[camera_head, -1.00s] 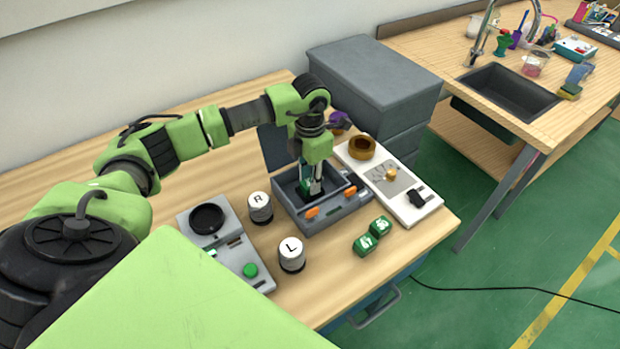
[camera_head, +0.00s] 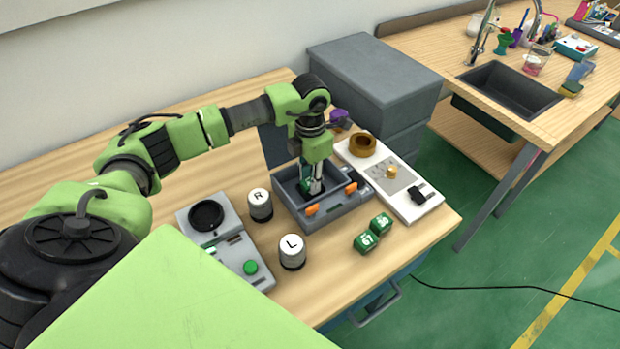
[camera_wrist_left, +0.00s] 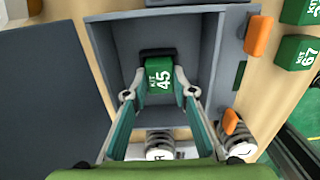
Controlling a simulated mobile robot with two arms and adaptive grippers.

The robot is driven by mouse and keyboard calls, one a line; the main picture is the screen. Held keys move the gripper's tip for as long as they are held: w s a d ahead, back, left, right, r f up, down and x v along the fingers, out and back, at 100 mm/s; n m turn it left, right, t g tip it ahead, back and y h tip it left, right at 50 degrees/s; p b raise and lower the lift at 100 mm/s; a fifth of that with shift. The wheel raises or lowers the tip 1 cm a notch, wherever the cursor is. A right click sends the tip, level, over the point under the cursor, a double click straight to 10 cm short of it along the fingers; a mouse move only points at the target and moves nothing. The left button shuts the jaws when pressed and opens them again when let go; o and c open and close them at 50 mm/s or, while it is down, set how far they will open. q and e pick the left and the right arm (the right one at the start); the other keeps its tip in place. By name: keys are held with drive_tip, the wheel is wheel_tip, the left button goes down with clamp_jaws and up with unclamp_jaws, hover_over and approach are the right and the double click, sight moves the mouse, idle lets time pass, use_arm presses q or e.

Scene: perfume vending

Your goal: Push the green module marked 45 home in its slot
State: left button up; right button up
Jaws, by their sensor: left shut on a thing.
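The green module marked 45 (camera_wrist_left: 159,84) is inside the grey open box (camera_head: 331,219), against a dark slot (camera_wrist_left: 157,53) in the box's inner wall in the wrist view. My left gripper (camera_wrist_left: 161,95) is shut on this module, with a fingertip on each side. In the head view the left gripper (camera_head: 313,188) reaches down into the box from above and mostly hides the module. I cannot tell how deep the module sits in the slot. My right gripper is not in view.
Orange clips (camera_head: 313,210) sit on the box rim. Green modules, one marked 67 (camera_head: 366,241), lie in front of it. Canisters R (camera_head: 260,206) and L (camera_head: 292,253) and a grey device (camera_head: 248,253) stand left. A white board (camera_head: 412,207) lies right.

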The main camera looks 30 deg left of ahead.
use_arm(q)
drive_tip(key=shift+s+d+f, duration=0.15)
drive_tip(key=shift+s+f, duration=0.15)
drive_tip(key=shift+f, duration=0.25)
idle(0.4)
drive_tip(key=o, duration=1.2)
drive_tip(key=shift+w+f, duration=0.1)
drive_tip(key=shift+w, duration=0.2)
drive_tip(key=o, duration=0.6)
drive_tip(key=shift+o, duration=0.2)
drive_tip(key=shift+r, duration=0.2)
